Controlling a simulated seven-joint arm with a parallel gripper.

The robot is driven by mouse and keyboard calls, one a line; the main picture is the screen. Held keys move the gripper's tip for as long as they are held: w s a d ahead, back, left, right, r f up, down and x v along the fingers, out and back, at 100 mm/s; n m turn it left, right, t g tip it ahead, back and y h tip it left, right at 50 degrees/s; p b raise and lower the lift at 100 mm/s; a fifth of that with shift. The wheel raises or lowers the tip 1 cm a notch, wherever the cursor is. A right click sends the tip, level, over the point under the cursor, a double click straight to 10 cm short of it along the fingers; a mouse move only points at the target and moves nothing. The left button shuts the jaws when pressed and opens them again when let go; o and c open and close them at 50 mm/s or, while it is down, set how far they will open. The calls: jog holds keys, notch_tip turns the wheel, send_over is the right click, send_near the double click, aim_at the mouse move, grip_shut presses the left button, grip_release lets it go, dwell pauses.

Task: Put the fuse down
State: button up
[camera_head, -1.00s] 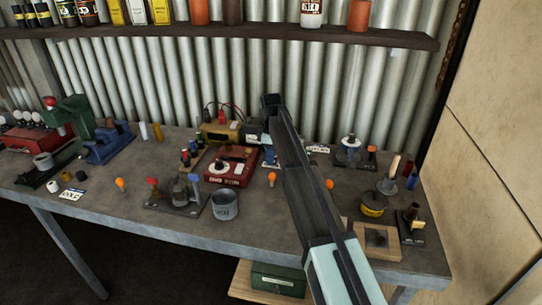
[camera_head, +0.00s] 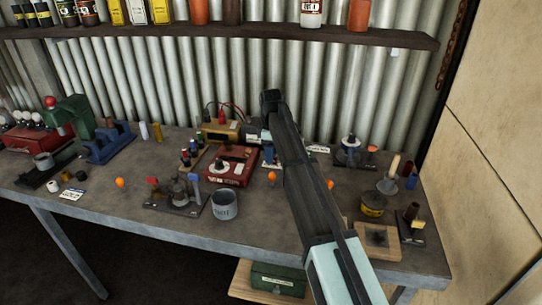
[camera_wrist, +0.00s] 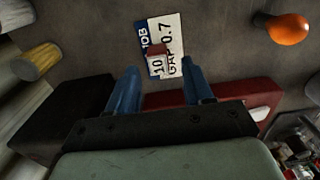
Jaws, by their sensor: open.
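In the wrist view my gripper (camera_wrist: 158,72) is open, with its two blue fingers apart. A small reddish thing that looks like the fuse (camera_wrist: 153,52) shows between and just beyond the fingertips. It appears to be on or over a white and blue card (camera_wrist: 170,27) marked "GAP 0.7". I see space between the fuse and each finger. Whether it stands or lies, and whether it touches the card, I cannot tell. In the head view my arm reaches over the bench, and the fuse is too small to make out.
A red box (camera_head: 231,166) and a yellowish box (camera_head: 221,131) with cables are left of my arm on the bench. A grey tin (camera_head: 224,205) stands near the front edge. Orange bulb-shaped things (camera_head: 271,177) are close by. A corrugated wall (camera_head: 300,85) rises behind.

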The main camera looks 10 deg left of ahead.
notch_tip(320, 180, up, 11)
jog(key=shift+f, duration=0.15)
jog(key=shift+o, duration=0.3)
jog(key=shift+o, duration=0.6)
jog(key=shift+s+d, duration=0.15)
jog(key=shift+d, duration=0.1)
jog(key=o, duration=0.6)
jog(key=s+d, duration=0.2)
jog(key=d, duration=0.1)
jog(key=s+d+r+y, duration=0.1)
jog(key=s+d, duration=0.2)
jog(key=d, duration=0.1)
jog(key=s+d+r+y, duration=0.1)
jog(key=s+d, duration=0.2)
jog(key=d, duration=0.1)
jog(key=shift+r, duration=0.1)
jog(key=shift+o, duration=0.7)
jog(key=s+d+r+y, duration=0.2)
jog(key=s+d, duration=0.5)
jog(key=shift+s+y, duration=0.3)
jog(key=shift+s, duration=0.05)
jog(key=x, duration=0.9)
jog(key=shift+f, duration=0.4)
jog(key=shift+r, duration=0.1)
jog(key=v, duration=0.9)
jog(key=shift+d+r, duration=0.15)
jog(key=shift+r, duration=0.2)
